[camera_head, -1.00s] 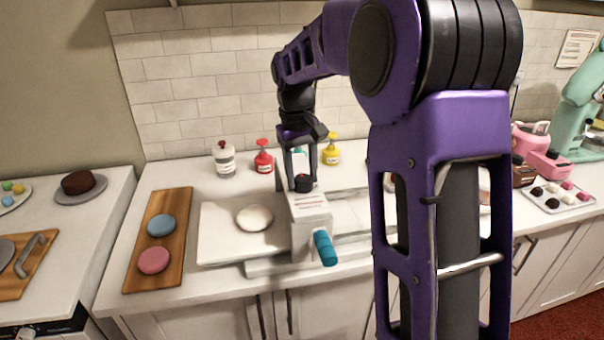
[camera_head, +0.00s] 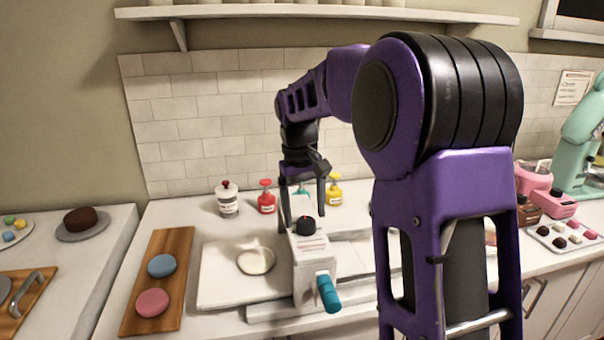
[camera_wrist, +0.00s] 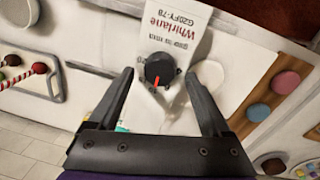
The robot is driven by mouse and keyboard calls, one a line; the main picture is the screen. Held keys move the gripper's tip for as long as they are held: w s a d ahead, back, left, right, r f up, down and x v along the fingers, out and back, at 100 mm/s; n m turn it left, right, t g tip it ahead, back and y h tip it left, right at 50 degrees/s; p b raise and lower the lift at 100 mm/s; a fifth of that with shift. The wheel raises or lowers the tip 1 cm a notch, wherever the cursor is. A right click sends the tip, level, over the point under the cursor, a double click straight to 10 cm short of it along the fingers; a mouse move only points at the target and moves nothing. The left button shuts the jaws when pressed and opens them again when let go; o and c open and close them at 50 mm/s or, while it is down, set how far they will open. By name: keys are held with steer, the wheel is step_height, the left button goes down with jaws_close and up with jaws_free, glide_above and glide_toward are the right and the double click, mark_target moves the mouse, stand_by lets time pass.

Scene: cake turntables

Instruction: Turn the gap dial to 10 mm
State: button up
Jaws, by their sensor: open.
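The gap dial is a round black knob (camera_head: 306,225) on top of the white dough sheeter (camera_head: 313,258). In the wrist view the dial (camera_wrist: 159,70) shows a red pointer line slanting toward the picture's bottom left; the scale marks around it are too small to read. My gripper (camera_head: 304,220) is open above the sheeter top. In the wrist view its fingers (camera_wrist: 158,76) stand one on each side of the dial, with gaps on both sides. They do not appear to touch it. The sheeter's printed label (camera_wrist: 175,28) shows beyond the dial.
A teal crank handle (camera_head: 328,293) sticks out at the sheeter's front. A pale dough round (camera_head: 256,261) lies on the left bed. Bottles, including a red one (camera_head: 266,196) and a yellow one (camera_head: 334,189), stand behind. A wooden board (camera_head: 172,240) is at left.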

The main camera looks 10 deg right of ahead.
mark_target(300, 221)
step_height(300, 221, up, 16)
steer(key=a, duration=0.1)
steer(key=shift+s, duration=0.15)
